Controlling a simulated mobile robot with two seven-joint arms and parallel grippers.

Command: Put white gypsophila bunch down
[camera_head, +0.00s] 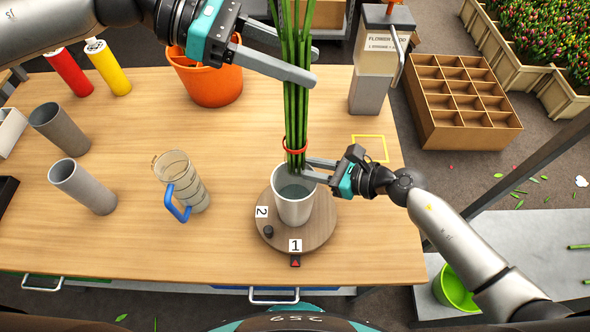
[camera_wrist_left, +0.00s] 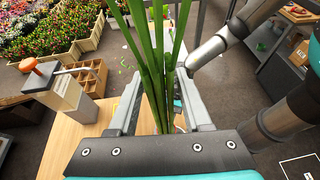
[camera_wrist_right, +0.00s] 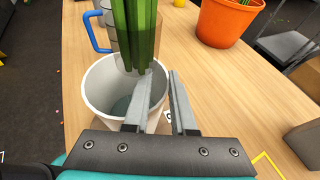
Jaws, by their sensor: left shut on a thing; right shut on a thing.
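A bunch of long green stems (camera_head: 297,110) with a red band (camera_head: 294,150) hangs upright over the mouth of the white vase (camera_head: 294,212); its flower heads are out of view. My left gripper (camera_head: 314,66) is shut around the stems, which also pass between its fingers in the left wrist view (camera_wrist_left: 160,85). The stem ends (camera_wrist_right: 135,55) appear at the vase opening; I cannot tell how deep. My right gripper (camera_head: 318,172) is shut on the vase rim, one finger inside and one outside in the right wrist view (camera_wrist_right: 160,78). The vase stands on a round wooden turntable (camera_head: 322,228).
A glass jug with a blue handle (camera_head: 182,185) stands left of the turntable. An orange pot (camera_head: 212,86) is behind, and a grey flower food dispenser (camera_head: 370,88) back right. A yellow square (camera_head: 370,148) marks bare tabletop.

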